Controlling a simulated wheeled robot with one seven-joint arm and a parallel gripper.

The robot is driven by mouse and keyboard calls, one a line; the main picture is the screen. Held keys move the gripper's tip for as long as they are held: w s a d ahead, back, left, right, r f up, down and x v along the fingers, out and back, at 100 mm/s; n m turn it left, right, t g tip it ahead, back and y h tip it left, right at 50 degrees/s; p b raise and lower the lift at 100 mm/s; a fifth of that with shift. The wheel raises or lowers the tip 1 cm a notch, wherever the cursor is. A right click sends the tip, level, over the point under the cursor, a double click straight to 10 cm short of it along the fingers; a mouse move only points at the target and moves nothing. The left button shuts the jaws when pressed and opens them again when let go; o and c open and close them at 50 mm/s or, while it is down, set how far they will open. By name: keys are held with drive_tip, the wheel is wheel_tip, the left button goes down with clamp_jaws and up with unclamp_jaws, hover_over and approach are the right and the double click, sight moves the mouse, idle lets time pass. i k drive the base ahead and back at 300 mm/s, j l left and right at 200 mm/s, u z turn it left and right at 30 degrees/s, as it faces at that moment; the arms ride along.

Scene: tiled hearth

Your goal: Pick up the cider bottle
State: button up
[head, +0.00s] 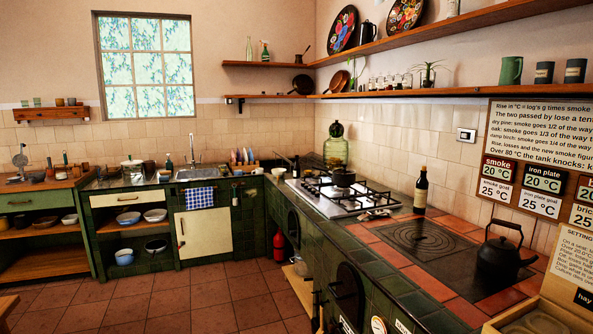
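A dark bottle (421,192) with a pale label stands upright on the tiled counter at the right, between the gas hob and the round hotplate. It looks most like the cider bottle, but its label is too small to read. A large green glass jar (335,152) stands in the back corner. A smaller dark bottle (296,167) stands near the hob's far end. My gripper is not in view.
A black kettle (498,258) stands on the counter's right part, beside the hotplate (422,238). A pot (343,177) sits on the gas hob (340,197). A long shelf (450,92) runs above. The tiled floor (190,300) is open at left.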

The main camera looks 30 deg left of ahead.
sight(296, 167)
drive_tip(key=i+j+u, duration=0.3)
drive_tip(key=u, duration=0.15)
drive_tip(key=i+j+u, duration=0.2)
drive_tip(key=i+u, duration=0.65)
drive_tip(key=i+j+u, duration=0.15)
drive_tip(key=i+u, duration=0.3)
drive_tip(key=i, duration=2.85)
drive_tip(key=i+z, duration=0.2)
drive_tip(key=i, duration=0.4)
drive_tip(key=i+z, duration=0.2)
drive_tip(key=i, duration=0.35)
drive_tip(key=i+j+z, duration=0.15)
drive_tip(key=i, duration=0.4)
drive_tip(key=i+l+z, duration=0.25)
drive_tip(key=i+z, duration=0.7)
drive_tip(key=i, duration=0.15)
